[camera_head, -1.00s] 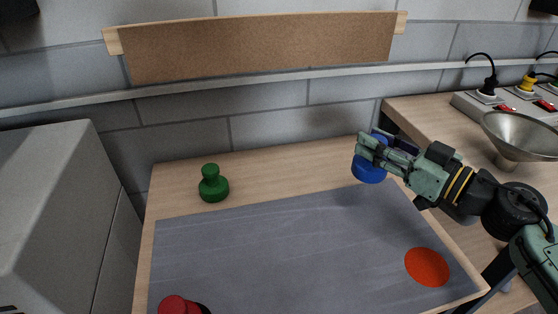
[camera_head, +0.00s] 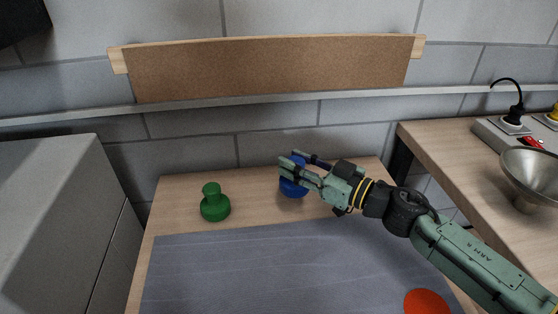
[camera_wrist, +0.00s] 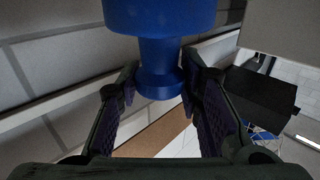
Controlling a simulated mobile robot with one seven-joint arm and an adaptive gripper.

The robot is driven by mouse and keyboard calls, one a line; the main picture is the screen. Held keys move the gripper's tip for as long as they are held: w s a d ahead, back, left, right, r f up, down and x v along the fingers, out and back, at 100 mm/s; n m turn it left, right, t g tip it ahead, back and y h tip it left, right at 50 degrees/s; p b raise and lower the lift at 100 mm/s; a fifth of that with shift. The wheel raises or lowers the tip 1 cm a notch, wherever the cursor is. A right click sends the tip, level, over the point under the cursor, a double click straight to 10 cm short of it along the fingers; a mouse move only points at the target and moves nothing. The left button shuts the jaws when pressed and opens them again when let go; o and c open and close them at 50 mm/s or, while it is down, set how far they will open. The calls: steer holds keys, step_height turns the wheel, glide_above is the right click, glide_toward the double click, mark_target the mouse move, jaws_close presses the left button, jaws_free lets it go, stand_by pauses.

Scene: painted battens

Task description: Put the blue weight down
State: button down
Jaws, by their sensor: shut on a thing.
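The blue weight (camera_head: 292,188) is in my gripper (camera_head: 304,168), over or at the wooden strip behind the grey mat in the head view. I cannot tell whether its base touches the wood. In the wrist view the blue weight (camera_wrist: 159,45) shows its wide body, narrow neck and knob. The fingers of my gripper (camera_wrist: 158,95) are shut around the neck and knob. The green weight (camera_head: 214,203) stands upright on the wooden strip, to the left of the blue one with a gap between.
The grey mat (camera_head: 260,268) covers the front of the table, with a red disc (camera_head: 427,302) at its right. A side table at right holds a metal funnel (camera_head: 530,178) and a power strip (camera_head: 508,131). A cork board (camera_head: 270,68) hangs on the wall behind.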

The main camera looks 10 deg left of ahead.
steer(key=x, duration=0.2)
steer(key=p+x, duration=0.1)
steer(key=x, duration=0.2)
steer(key=shift+w+d, duration=0.15)
steer(key=shift+w, duration=0.25)
steer(key=f, duration=0.2)
steer(key=f+p, duration=0.1)
steer(key=f, duration=0.1)
steer(key=shift+w+a, duration=0.2)
steer(key=shift+a, duration=0.05)
steer(key=shift+f, duration=0.55)
steer(key=c, duration=1.1)
jaws_free()
